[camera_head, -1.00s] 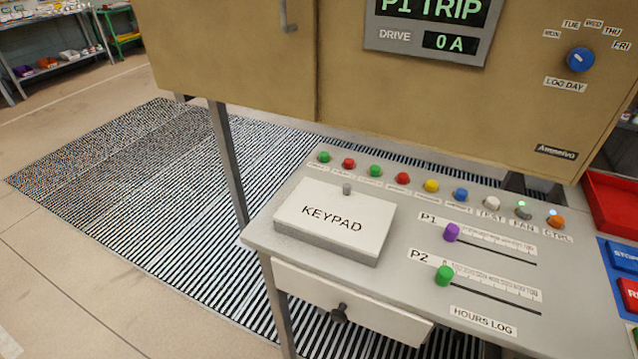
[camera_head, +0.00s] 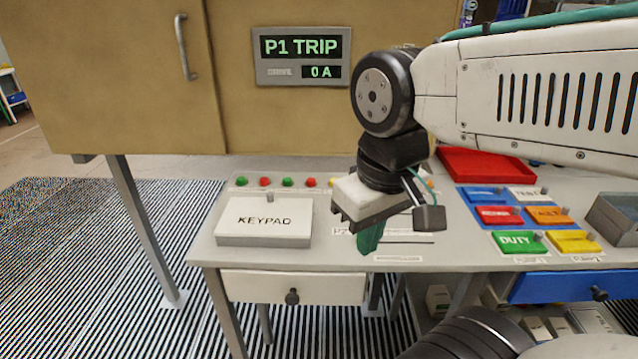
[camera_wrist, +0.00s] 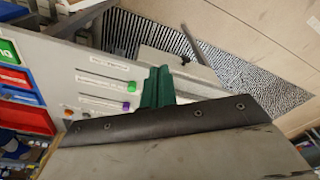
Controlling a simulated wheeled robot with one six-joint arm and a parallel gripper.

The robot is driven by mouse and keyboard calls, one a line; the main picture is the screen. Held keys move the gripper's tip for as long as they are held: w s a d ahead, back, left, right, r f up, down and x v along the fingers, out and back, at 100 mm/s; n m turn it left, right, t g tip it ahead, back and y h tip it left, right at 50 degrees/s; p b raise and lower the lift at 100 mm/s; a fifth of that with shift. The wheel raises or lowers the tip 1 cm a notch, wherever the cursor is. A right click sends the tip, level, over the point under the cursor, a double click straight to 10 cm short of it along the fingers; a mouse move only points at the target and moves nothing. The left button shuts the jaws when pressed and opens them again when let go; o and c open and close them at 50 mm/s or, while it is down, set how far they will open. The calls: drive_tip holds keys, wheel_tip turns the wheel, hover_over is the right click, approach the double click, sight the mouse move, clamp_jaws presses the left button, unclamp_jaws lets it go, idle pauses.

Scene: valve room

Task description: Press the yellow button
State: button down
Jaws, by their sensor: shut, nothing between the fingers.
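My gripper (camera_head: 370,238) has green fingers that point down, shut and empty, over the console to the right of the keypad box and in front of the button row. The gap between its tips and the console cannot be told. In the wrist view the fingers (camera_wrist: 157,88) are together, and I cannot make out the yellow button there.
The raised keypad box (camera_head: 264,220) stands left of my gripper. Green (camera_head: 241,181) and red (camera_head: 265,181) buttons line up behind it. A cabinet (camera_head: 120,80) with a P1 TRIP display (camera_head: 302,58) hangs above. Coloured blocks (camera_head: 500,215) and a red tray (camera_head: 487,165) lie right.

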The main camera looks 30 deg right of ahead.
drive_tip(key=w+d+t+h, duration=0.1)
drive_tip(key=w+d+h, duration=0.1)
drive_tip(key=w+d, duration=0.4)
drive_tip(key=w+d+f+m+t+h, duration=0.1)
drive_tip(key=w+d, duration=0.5)
drive_tip(key=w, duration=1)
drive_tip(key=w+d+f+t+h, duration=0.1)
drive_tip(key=w+d+h, duration=0.3)
drive_tip(key=w, duration=0.8)
drive_tip(key=shift+d+m+t, duration=0.3)
drive_tip(key=shift+d+t, duration=0.3)
drive_tip(key=shift+d, duration=0.6)
drive_tip(key=shift+w+f, duration=0.1)
drive_tip(key=shift+f, duration=0.1)
drive_tip(key=shift+f, duration=4.35)
drive_tip(key=shift+f, duration=0.4)
